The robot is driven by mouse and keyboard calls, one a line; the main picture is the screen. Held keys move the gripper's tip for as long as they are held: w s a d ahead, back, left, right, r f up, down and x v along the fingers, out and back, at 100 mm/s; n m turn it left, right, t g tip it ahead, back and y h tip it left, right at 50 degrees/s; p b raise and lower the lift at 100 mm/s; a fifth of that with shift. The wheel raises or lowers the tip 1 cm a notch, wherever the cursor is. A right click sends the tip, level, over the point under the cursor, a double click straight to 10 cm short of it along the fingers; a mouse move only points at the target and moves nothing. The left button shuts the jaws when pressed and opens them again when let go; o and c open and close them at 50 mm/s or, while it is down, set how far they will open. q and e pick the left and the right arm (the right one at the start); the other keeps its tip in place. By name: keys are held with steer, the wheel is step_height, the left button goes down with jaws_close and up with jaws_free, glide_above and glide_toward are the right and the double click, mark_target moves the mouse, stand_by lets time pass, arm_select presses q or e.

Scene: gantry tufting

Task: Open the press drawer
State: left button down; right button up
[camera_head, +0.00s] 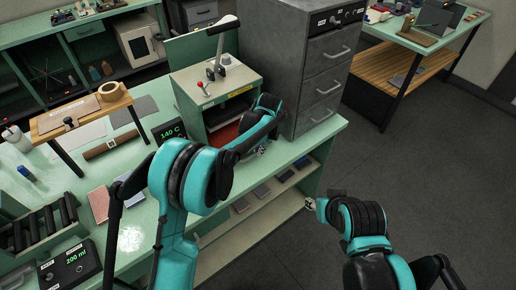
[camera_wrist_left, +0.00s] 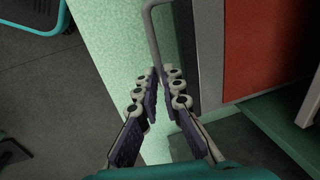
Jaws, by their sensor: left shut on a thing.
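The press (camera_head: 190,98) is a pale green box with a lever on top, standing on the green bench. A red surface (camera_head: 222,134) shows in its front opening; in the left wrist view a red panel (camera_wrist_left: 265,45) is at upper right. My left gripper (camera_head: 262,150) is low at the press's front, largely hidden by its own arm. In the left wrist view its fingers (camera_wrist_left: 160,92) are shut on the thin grey drawer handle (camera_wrist_left: 153,35). How far the drawer is out cannot be told. My right gripper (camera_head: 312,204) is away from the press, beyond the bench's front edge; its jaws are unclear.
A grey drawer cabinet (camera_head: 308,75) stands close to the right of the press. A display (camera_head: 170,132) reading 140 C is left of it. A lower shelf (camera_head: 240,222) holds several dark flat items. The floor (camera_head: 420,160) to the right is clear.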

arm_select(q)
steer(key=s+d, duration=1.1)
steer(key=s, duration=0.4)
steer(key=shift+s, duration=0.15)
steer(key=c, duration=1.9)
jaws_free()
steer(key=r, duration=0.4)
steer(key=s+d+r, duration=0.1)
steer(key=r, duration=0.6)
steer(key=shift+s+d+r, duration=0.2)
steer(key=shift+s+r, duration=0.2)
